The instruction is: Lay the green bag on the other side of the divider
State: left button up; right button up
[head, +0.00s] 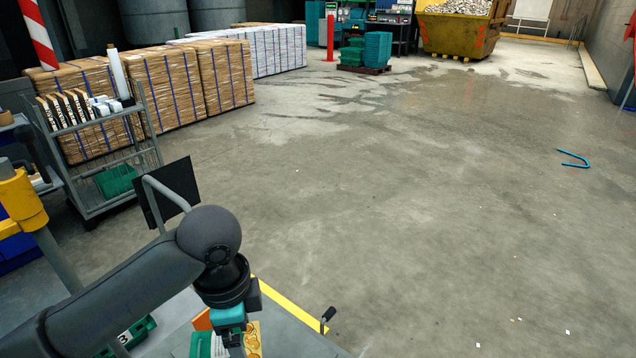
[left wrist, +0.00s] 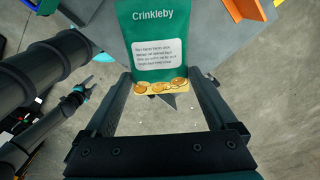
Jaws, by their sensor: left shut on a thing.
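The green bag (left wrist: 160,55), labelled Crinkleby with a white text panel and a yellow band of chips, shows upright in the left wrist view. Its chip-printed part (head: 253,338) shows beside my left gripper in the head view. My left gripper (left wrist: 162,95) is shut on the bag, with one finger on each side of it. In the head view the wrist hides much of the bag. A dark arm with a small teal-marked end (left wrist: 77,96) shows at the left of the wrist view; its jaw state is unclear.
A green bin marked 3 (head: 135,335) sits at the lower left, partly behind my left arm. A black-handled lever (head: 327,319) stands at the table edge. Open floor (head: 420,200) lies beyond.

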aim_at(217, 349)
pick_arm(q)
jog(key=n+b, duration=0.1)
jog(key=n, duration=0.2)
jog(key=a+n+b, duration=0.1)
jog(key=n+b, duration=0.1)
jog(key=n, duration=0.1)
jog(key=a+n+b, duration=0.1)
jog(key=n+b, duration=0.1)
jog(key=shift+s+f+n, duration=0.2)
jog(key=shift+f+n, duration=0.1)
jog(key=shift+n, duration=0.1)
jog(key=n+b, duration=0.1)
jog(key=a+n+b, duration=0.1)
jog(key=n, duration=0.1)
jog(key=s+n, duration=0.1)
jog(key=n, duration=0.1)
jog(key=shift+a+f+b, duration=0.1)
jog(key=shift+a+b, duration=0.1)
jog(key=shift+b, duration=0.2)
jog(key=shift+s+a+n+b, duration=0.2)
jog(key=shift+n+b, duration=0.15)
jog(key=shift+n, duration=0.55)
jog(key=shift+d, duration=0.1)
